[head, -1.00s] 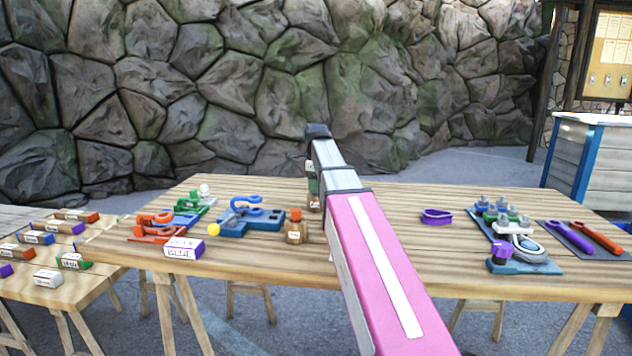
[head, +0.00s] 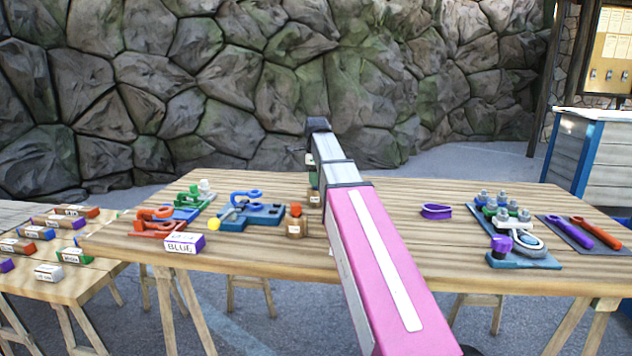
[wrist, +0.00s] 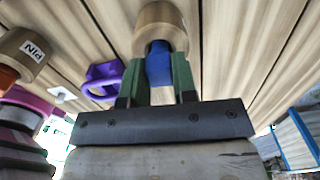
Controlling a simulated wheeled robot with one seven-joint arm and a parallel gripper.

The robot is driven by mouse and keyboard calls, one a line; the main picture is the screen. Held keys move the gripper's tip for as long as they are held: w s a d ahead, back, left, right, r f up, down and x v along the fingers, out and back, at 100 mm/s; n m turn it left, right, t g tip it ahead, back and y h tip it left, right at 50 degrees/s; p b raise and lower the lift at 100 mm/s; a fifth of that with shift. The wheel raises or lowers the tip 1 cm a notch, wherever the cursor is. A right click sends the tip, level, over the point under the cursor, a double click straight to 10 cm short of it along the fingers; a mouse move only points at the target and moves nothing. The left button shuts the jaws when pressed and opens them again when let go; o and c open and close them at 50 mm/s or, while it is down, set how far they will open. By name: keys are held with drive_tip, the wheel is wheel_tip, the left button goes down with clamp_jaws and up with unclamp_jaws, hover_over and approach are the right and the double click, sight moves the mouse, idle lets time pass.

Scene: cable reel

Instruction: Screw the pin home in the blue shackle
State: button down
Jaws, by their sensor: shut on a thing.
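The blue shackle (head: 246,194) lies in a blue fixture block (head: 262,217) on the left half of the table, with a yellow ball knob (head: 214,225) at its front left. My gripper (wrist: 160,82) has its green fingers shut on the blue pin (wrist: 158,62). The pin's lower end is hidden by a round brown wooden holder (wrist: 160,18) just beyond the fingertips; I cannot tell whether it is still seated there. In the head view the holder (head: 315,200) stands mid-table, partly hidden by my arm. The shackle is out of the wrist view.
A similar holder (head: 296,228) with an orange top, marked PIN, stands beside it. A purple ring (head: 436,211), a bolted fixture (head: 527,262) and tools (head: 595,232) are right.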

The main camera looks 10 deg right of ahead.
drive_tip(key=shift+r, duration=3.1)
drive_tip(key=shift+a, duration=0.1)
